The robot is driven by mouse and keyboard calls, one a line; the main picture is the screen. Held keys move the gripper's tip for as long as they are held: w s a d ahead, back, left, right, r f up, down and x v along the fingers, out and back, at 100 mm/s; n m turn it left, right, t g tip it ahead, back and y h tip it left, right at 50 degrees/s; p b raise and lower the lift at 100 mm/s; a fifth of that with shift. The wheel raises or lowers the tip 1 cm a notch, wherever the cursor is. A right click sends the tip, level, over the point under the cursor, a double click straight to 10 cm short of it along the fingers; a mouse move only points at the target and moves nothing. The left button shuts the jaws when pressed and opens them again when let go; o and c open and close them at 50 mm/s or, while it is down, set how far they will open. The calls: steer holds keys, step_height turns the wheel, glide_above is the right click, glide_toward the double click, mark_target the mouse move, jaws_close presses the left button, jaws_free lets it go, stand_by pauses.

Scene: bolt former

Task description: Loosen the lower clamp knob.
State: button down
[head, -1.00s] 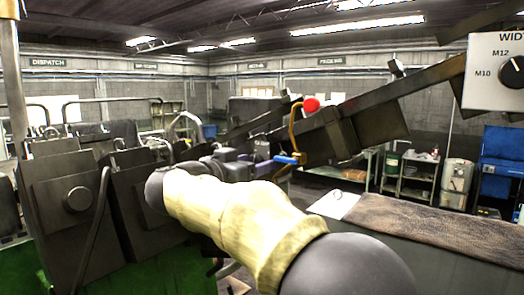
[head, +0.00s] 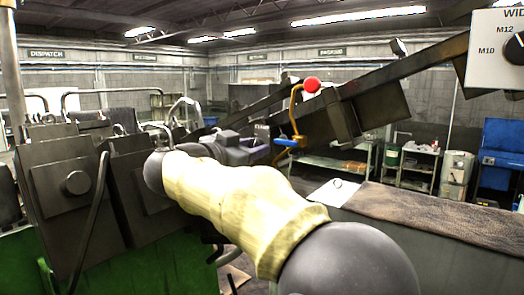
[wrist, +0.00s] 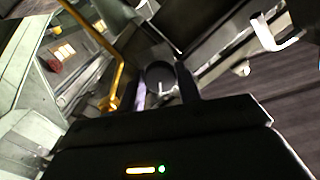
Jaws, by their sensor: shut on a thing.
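A round dark knob (wrist: 160,75) sits between the two fingers of my gripper (wrist: 162,88) in the wrist view, and the jaws are shut on it. It appears to be the lower clamp knob, but I see no label, and its turning cannot be judged. In the head view my dark gripper body (head: 228,148) reaches right from the end of my cream-sleeved arm. The fingertips and the held knob cannot be made out there.
A red ball (head: 312,84) and sloping dark rails (head: 420,73) lie above. A dark machine block (head: 75,190) stands left.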

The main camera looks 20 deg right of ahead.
steer(key=shift+m+b, duration=0.4)
steer(key=shift+m, duration=0.4)
steer(key=m+b, duration=0.3)
steer(key=m, duration=0.1)
steer(key=c, duration=0.8)
jaws_free()
steer(key=shift+c, duration=0.2)
